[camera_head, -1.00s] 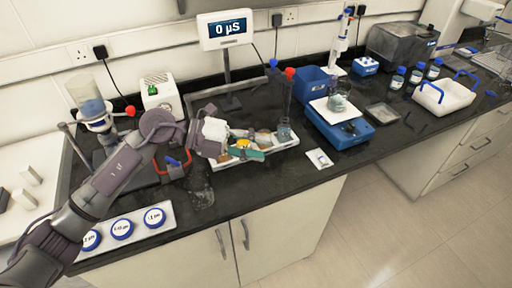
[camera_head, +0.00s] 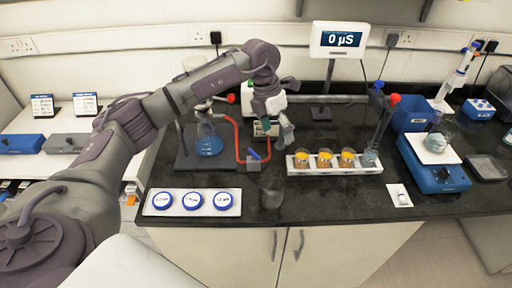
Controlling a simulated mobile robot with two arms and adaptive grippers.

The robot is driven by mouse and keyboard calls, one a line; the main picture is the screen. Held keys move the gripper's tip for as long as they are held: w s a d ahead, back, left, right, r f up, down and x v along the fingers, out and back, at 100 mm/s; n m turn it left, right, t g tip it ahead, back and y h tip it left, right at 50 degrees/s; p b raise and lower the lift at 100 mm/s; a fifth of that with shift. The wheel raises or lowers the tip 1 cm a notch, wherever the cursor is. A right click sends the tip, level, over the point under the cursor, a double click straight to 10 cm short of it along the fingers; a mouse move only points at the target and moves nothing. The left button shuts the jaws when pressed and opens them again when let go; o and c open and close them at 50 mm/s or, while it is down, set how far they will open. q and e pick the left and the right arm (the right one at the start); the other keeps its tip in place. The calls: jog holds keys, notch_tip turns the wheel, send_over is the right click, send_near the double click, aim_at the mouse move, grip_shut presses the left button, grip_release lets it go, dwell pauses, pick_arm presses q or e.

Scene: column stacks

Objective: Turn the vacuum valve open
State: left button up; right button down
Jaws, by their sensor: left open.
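The vacuum valve is a small grey block (camera_head: 254,165) with a blue handle (camera_head: 253,153), low on the black bench. Red tubing (camera_head: 237,130) runs from the filter flask (camera_head: 208,139), which holds blue liquid, to the valve and on up to the white vacuum pump (camera_head: 266,128). My left gripper (camera_head: 285,140) hangs with its fingers downward, in front of the pump, above and to the right of the valve handle and apart from it. It is open and seems empty. My left arm hides part of the flask's top and of the pump. My right gripper is not in view.
A white tray with several yellow-topped jars (camera_head: 325,160) stands right of the valve. A clear beaker (camera_head: 271,194) stands in front of it. A white panel with blue discs (camera_head: 192,202) lies front left.

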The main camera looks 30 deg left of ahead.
aim_at(253, 152)
pick_arm(q)
jog(key=a+r+y, duration=0.3)
jog(key=a, duration=0.5)
jog(key=shift+m+g, duration=0.3)
jog(key=f+p, duration=0.1)
jog(key=f, duration=0.3)
jog(key=f+p, duration=0.2)
jog(key=f, duration=0.2)
jog(key=f+p, duration=0.1)
jog(key=f, duration=0.3)
jog(key=shift+w+d+f, duration=0.1)
jog(key=shift+d+f, duration=0.15)
jog(key=shift+f, duration=0.15)
jog(key=shift+f+p, duration=0.3)
jog(key=shift+f, duration=0.25)
jog(key=c, duration=1.2)
jog(key=shift+o, duration=0.2)
